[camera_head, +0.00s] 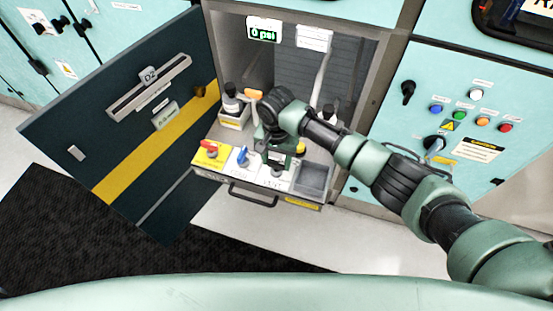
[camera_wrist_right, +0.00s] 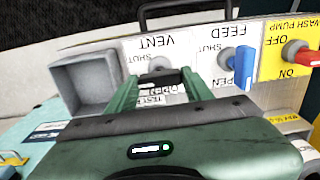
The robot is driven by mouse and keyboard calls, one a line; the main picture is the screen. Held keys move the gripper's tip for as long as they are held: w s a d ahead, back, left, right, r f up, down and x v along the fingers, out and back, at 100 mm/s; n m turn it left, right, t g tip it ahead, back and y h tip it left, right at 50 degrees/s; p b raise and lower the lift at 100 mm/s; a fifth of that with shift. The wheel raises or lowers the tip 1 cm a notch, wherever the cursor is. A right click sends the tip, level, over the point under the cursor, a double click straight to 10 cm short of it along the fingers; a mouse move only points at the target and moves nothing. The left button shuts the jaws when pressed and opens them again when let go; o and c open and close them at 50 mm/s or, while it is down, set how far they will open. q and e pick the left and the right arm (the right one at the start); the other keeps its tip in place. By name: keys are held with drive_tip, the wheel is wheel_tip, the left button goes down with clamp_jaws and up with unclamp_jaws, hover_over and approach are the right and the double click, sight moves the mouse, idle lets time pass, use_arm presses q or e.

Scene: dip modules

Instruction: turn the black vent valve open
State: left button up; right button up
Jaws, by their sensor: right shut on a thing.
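The vent valve sits on the white VENT plate (camera_head: 275,181) of the drawer panel, between the blue feed valve (camera_head: 243,156) and a grey empty bin (camera_head: 313,178). My right gripper (camera_head: 277,163) reaches down over it from above. In the right wrist view the two green fingers (camera_wrist_right: 160,84) stand on either side of the vent valve and are shut on it. The SHUT and OPEN marks are partly covered. My left gripper is out of view.
A red wash pump valve (camera_head: 209,148) is on the yellow plate at the left. Bottles (camera_head: 231,102) stand behind the panel. The dark cabinet door (camera_head: 130,120) hangs open at left. Buttons (camera_head: 476,94) are at right.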

drive_tip(key=shift+r, duration=0.1)
drive_tip(key=n+p, duration=0.2)
drive_tip(key=n, duration=0.1)
drive_tip(key=shift+n, duration=0.4)
drive_tip(key=n+p, duration=0.1)
drive_tip(key=n, duration=0.3)
drive_tip(key=shift+n+p, duration=0.3)
drive_tip(key=shift+p, duration=0.1)
drive_tip(key=n+p, duration=0.1)
drive_tip(key=n, duration=0.8)
drive_tip(key=shift+n, duration=0.3)
drive_tip(key=o, duration=1.4)
